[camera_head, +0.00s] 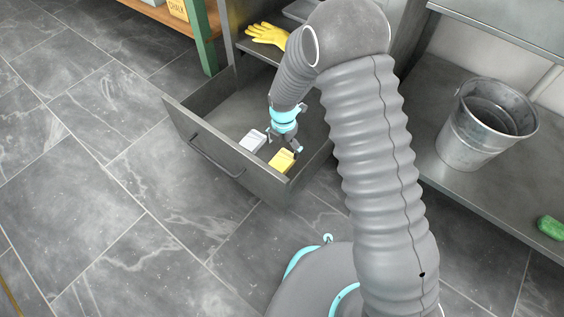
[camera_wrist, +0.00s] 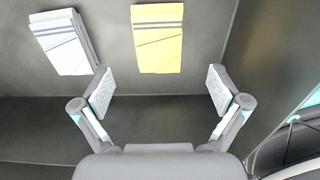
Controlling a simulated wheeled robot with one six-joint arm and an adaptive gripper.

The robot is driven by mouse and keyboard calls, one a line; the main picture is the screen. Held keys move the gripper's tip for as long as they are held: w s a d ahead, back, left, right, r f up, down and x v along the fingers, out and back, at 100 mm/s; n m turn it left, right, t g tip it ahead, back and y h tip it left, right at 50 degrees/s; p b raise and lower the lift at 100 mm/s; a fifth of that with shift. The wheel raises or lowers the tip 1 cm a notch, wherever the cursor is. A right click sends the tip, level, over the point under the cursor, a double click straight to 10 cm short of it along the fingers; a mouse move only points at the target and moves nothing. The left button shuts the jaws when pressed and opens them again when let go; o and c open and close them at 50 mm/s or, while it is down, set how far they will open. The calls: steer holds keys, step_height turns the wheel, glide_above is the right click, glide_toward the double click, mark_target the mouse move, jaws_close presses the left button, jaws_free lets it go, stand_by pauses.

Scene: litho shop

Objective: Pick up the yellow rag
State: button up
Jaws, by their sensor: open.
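The yellow rag (camera_head: 281,161) is a folded cloth with stripes, lying in an open grey drawer (camera_head: 205,143) near its front right corner. In the wrist view the yellow rag (camera_wrist: 158,38) is flat on the drawer bottom, just beyond the space between the fingers. A folded white rag (camera_head: 252,141) with stripes lies to its left, and it also shows in the wrist view (camera_wrist: 62,42). My gripper (camera_wrist: 160,92) is open and empty inside the drawer, above the bottom. In the head view my gripper (camera_head: 284,146) is partly hidden by its own wrist.
Drawer walls stand close around my gripper. Yellow gloves (camera_head: 267,34) lie on a shelf above the drawer. A metal bucket (camera_head: 484,124) and a green sponge-like block (camera_head: 551,227) stand on a low shelf at right. The tiled floor at left is clear.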

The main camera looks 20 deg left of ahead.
mark_target(283, 160)
steer(key=shift+a+f+b, duration=0.1)
steer(key=shift+f+b, duration=0.5)
steer(key=shift+f, duration=3.35)
steer(key=c, duration=1.1)
